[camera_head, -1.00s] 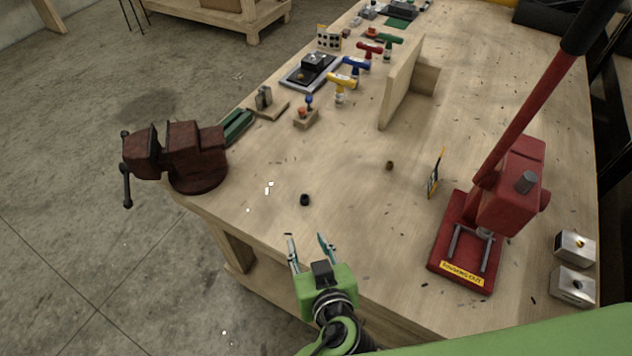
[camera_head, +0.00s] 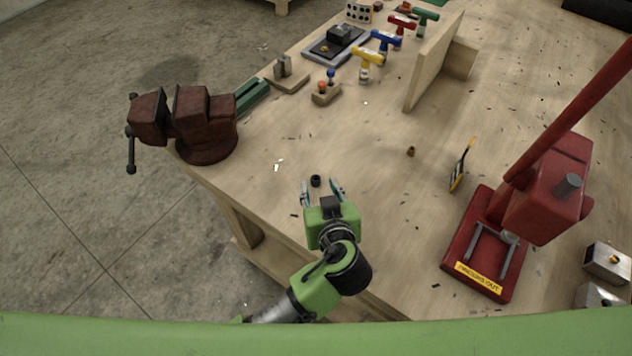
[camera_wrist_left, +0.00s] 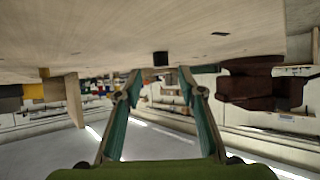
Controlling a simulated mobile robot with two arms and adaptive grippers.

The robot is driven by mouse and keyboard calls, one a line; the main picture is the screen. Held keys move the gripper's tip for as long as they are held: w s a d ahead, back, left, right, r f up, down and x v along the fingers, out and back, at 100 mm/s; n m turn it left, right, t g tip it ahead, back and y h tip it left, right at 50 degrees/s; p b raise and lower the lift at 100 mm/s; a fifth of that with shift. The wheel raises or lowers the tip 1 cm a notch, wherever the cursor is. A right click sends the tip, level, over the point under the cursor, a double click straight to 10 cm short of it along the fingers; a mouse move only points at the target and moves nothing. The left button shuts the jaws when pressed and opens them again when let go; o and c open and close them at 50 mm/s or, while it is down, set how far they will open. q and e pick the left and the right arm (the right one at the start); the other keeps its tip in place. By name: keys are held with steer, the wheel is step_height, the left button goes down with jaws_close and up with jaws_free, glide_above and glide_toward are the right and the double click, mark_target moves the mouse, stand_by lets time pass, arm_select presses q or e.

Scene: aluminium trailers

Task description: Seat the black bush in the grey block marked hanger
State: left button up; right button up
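The black bush (camera_head: 316,181) stands on the bench top near its front left edge. My left gripper (camera_head: 320,188) is open, with its two fingertips around the near side of the bush. In the left wrist view the bush (camera_wrist_left: 160,58) is just ahead, between the open fingertips (camera_wrist_left: 160,73), and touches neither that I can see. Two grey blocks lie at the right edge of the bench, one farther back (camera_head: 607,261) and one nearer (camera_head: 599,296), partly cut off. I cannot read a hanger mark on either. My right gripper is not in view.
A red press (camera_head: 530,205) stands on the right, a dark red vise (camera_head: 200,122) on the left edge. A small brass bush (camera_head: 411,151), a yellow-black card (camera_head: 462,165) and a wooden upright board (camera_head: 432,62) stand between. The bench around the black bush is clear.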

mark_target(316, 180)
arm_select(q)
steer(key=b+x, duration=0.1)
steer(key=x, duration=0.3)
steer(key=shift+a+f+b, duration=0.1)
steer(key=shift+f+b, duration=0.05)
steer(key=shift+b, duration=0.25)
steer(key=shift+w+f, duration=0.1)
steer(key=shift+w, duration=0.1)
steer(key=shift+s, duration=0.1)
steer(key=shift+c, duration=1.2)
steer(key=c, duration=0.6)
jaws_close()
